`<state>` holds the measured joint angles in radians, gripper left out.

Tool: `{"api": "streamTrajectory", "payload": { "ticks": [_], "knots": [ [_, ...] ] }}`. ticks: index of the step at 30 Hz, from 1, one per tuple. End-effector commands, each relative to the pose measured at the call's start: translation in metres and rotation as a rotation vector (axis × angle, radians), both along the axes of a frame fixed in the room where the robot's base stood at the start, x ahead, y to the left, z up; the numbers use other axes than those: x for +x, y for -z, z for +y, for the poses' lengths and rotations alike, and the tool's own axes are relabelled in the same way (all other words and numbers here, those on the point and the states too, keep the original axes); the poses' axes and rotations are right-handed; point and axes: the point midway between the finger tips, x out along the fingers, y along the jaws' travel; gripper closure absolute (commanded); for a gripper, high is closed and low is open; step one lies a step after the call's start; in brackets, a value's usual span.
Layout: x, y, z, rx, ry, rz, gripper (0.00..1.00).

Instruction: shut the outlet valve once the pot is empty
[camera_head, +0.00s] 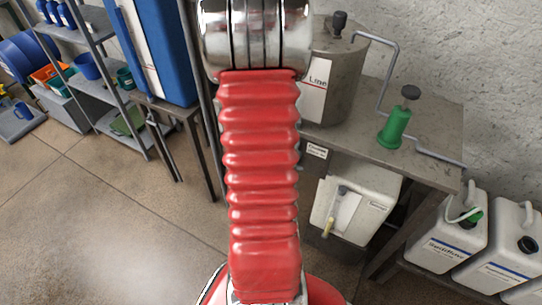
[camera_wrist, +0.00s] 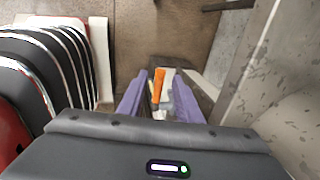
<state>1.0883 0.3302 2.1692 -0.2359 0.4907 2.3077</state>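A grey metal pot (camera_head: 333,75) labelled "Lime" stands on a steel table behind my red arm, which hides its left side. A bent pipe (camera_head: 390,75) runs from its top down to the table. A green fitting with a black knob (camera_head: 397,122) is on that pipe line; I cannot tell if it is the outlet valve. The pot's contents are hidden. In the wrist view my gripper (camera_wrist: 158,84) has two purple fingers apart. An orange handle-like piece (camera_wrist: 158,80) shows between them, with gaps at both sides; its distance is unclear.
A white container (camera_head: 370,205) sits under the steel table (camera_head: 440,125). White jugs (camera_head: 450,240) stand at the right. Open floor (camera_head: 110,220) lies at the front left.

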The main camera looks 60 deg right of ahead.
Motion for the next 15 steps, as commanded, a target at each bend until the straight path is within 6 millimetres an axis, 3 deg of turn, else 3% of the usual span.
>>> {"api": "streamTrajectory", "payload": {
  "ticks": [7,15],
  "knots": [
    [0.001,-0.032,0.005,-0.003,-0.001,-0.002,0.68],
    [0.001,-0.046,0.009,-0.001,0.000,-0.001,0.68]
  ]
}}
